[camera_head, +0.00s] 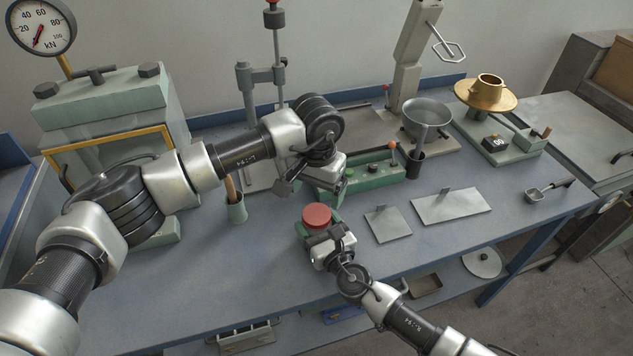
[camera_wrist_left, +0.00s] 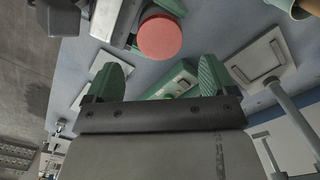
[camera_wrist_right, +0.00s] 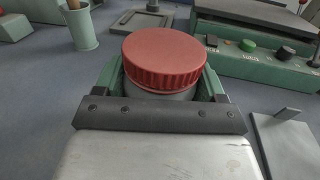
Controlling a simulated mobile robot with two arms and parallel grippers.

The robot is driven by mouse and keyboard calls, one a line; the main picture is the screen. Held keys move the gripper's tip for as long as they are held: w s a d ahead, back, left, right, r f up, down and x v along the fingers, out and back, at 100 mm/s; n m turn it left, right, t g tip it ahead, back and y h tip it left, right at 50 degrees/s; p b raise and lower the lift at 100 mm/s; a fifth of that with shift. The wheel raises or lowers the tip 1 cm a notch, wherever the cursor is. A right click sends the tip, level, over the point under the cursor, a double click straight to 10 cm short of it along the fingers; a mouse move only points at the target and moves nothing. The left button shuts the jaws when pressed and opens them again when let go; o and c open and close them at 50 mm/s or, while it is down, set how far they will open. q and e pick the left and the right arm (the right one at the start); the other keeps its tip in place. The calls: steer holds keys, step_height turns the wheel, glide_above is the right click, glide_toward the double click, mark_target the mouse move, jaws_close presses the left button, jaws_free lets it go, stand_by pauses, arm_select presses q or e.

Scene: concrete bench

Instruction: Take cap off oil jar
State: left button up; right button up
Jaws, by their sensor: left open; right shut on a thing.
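The oil jar has a round red ribbed cap (camera_head: 317,215), which sits on it. The pale jar body (camera_wrist_right: 160,93) shows just under the cap in the right wrist view. My right gripper (camera_head: 321,233) is shut around the jar body, below the cap, with a green finger on each side. The cap also shows in the left wrist view (camera_wrist_left: 160,37), beyond the fingertips. My left gripper (camera_wrist_left: 158,78) is open and empty, behind the jar and apart from the cap. In the head view my left wrist partly hides its fingers.
A green control box (camera_head: 372,177) stands behind the jar, close to my left gripper. A green cup (camera_head: 236,210) is to the left. Two flat metal plates (camera_head: 388,224) (camera_head: 452,205) lie to the right. The blue bench top in front is mostly clear.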

mark_target(317, 214)
arm_select(q)
step_height(317, 214, down, 6)
steer(key=shift+f, duration=0.1)
stand_by(0.4)
